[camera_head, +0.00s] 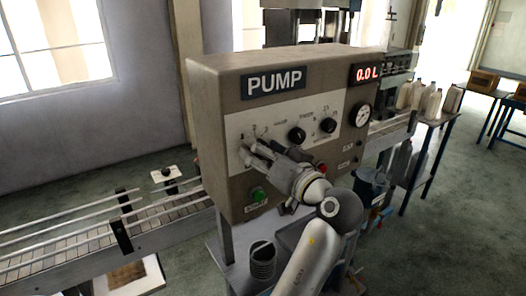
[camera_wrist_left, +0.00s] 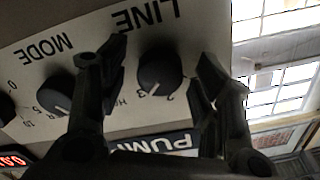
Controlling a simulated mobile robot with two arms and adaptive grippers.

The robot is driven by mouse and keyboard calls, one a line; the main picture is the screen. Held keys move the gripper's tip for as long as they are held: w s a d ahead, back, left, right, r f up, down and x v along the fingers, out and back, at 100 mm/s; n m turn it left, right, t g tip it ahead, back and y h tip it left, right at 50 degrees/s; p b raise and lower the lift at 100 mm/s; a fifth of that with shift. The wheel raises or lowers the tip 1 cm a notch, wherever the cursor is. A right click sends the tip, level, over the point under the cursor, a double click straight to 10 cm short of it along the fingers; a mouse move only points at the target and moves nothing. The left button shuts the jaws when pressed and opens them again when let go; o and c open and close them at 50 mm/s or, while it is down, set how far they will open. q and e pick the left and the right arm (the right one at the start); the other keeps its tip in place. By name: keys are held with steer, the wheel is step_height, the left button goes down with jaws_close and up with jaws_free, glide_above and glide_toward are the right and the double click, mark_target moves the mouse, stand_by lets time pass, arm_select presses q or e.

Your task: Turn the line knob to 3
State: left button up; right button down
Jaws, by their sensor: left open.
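The pump's control panel (camera_head: 235,125) faces me, with the word PUMP above it. In the left wrist view the picture is upside down, and the black line knob (camera_wrist_left: 158,72) shows below the LINE label (camera_wrist_left: 150,14). My left gripper (camera_head: 252,146) is open at the panel's left side, with one finger on each side of the line knob and gaps visible in the wrist view. In the head view the gripper hides the line knob. My right gripper is not in view.
The mode knob (camera_wrist_left: 55,97) is close beside one finger. More black knobs (camera_head: 297,135), a gauge (camera_head: 362,115), a green button (camera_head: 258,195) and a display (camera_head: 367,74) reading 0.0 L are on the pump's front. A conveyor (camera_head: 160,225) runs at the left.

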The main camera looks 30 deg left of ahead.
mark_target(254, 103)
arm_select(q)
step_height(254, 103, up, 10)
steer(key=shift+f, duration=0.1)
stand_by(0.4)
steer(key=shift+w, duration=0.1)
